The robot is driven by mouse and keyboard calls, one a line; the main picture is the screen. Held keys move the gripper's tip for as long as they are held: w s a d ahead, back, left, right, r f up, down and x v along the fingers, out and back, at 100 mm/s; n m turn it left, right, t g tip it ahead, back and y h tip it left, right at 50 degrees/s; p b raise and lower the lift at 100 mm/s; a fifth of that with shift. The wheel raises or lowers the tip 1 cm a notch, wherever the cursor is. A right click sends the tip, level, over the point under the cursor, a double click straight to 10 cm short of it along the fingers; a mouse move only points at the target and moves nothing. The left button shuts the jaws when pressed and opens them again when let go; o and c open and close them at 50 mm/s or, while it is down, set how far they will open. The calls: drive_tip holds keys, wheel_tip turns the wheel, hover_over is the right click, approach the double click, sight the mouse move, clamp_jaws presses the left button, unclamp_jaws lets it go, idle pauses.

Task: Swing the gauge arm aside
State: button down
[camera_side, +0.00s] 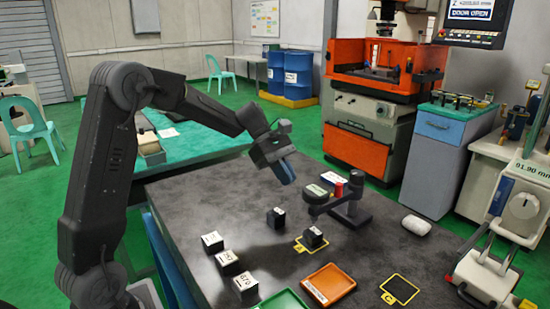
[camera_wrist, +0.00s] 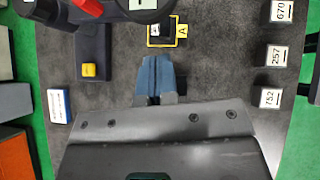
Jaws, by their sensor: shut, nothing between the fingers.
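The gauge stand (camera_side: 351,211) stands on the dark table with its arm reaching left to a round dial gauge (camera_side: 316,193). A red part (camera_side: 339,190) shows on the arm. The wrist view shows the dial (camera_wrist: 138,6), the red part (camera_wrist: 88,7) and the dark stand (camera_wrist: 93,45) at the top left. My gripper (camera_side: 287,177) is shut and empty, above the table and left of the dial. Its blue fingers (camera_wrist: 155,72) point toward pad A.
Several labelled blocks (camera_side: 228,261) stand on the left of the table. An orange tray (camera_side: 329,285), a green tray (camera_side: 281,301) and an outlined pad C (camera_side: 399,290) lie at the front. A white roll (camera_side: 416,225) lies to the right.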

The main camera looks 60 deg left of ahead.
drive_tip(key=shift+w+d+r, duration=0.1)
drive_tip(key=shift+w+d, duration=0.05)
drive_tip(key=shift+d, duration=0.65)
drive_tip(key=shift+w+d, duration=0.1)
drive_tip(key=shift+d, duration=0.65)
drive_tip(key=w+d+n+t+y, duration=0.1)
drive_tip(key=w+d+n+t, duration=0.1)
drive_tip(key=d, duration=0.6)
drive_tip(key=w+d+n+t+y, duration=0.2)
drive_tip(key=d+n+t, duration=0.1)
drive_tip(key=d+n, duration=0.4)
drive_tip(key=shift+w+d+t+y, duration=0.2)
drive_tip(key=shift+d+t+y, duration=0.15)
drive_tip(key=shift+d, duration=0.9)
drive_tip(key=shift+s+r, duration=0.1)
drive_tip(key=shift+s, duration=0.05)
